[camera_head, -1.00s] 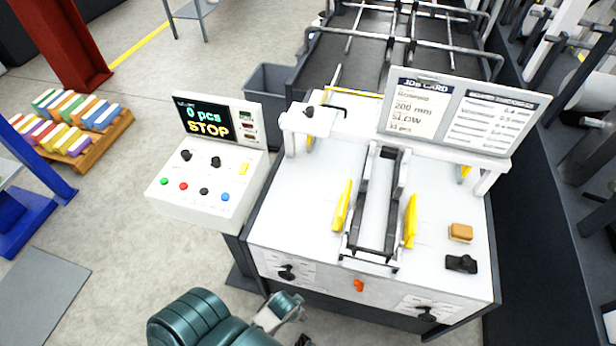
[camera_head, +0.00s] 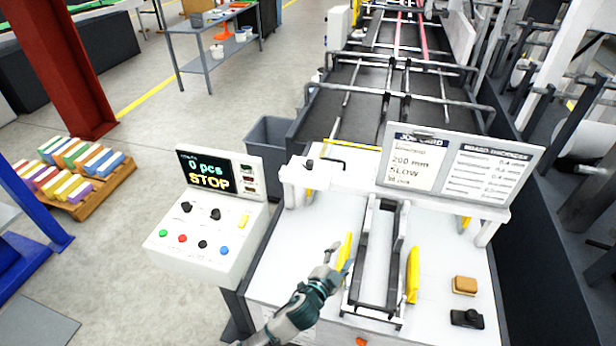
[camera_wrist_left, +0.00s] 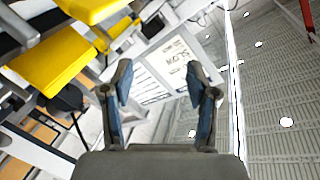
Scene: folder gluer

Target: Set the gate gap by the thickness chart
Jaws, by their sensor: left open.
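The job card (camera_head: 416,161) and the board thickness chart (camera_head: 487,174) stand on one white board above the feeder. The job card reads 200 mm and SLOW; the chart rows are too small to read surely. The white gate bridge (camera_head: 350,170) spans the feeder, with a black knob (camera_head: 310,166) at its left end. My left gripper (camera_head: 338,258) is open and empty beside the left yellow side guide (camera_head: 345,250). In the left wrist view its two fingers (camera_wrist_left: 160,85) are apart, with the board (camera_wrist_left: 172,65) beyond them. My right gripper is not in view.
The control panel (camera_head: 205,240) at left shows 0 pcs and STOP. A right yellow guide (camera_head: 412,275), an orange block (camera_head: 464,285) and a black device (camera_head: 466,318) are on the white table. A grey bin (camera_head: 270,140) stands behind the panel.

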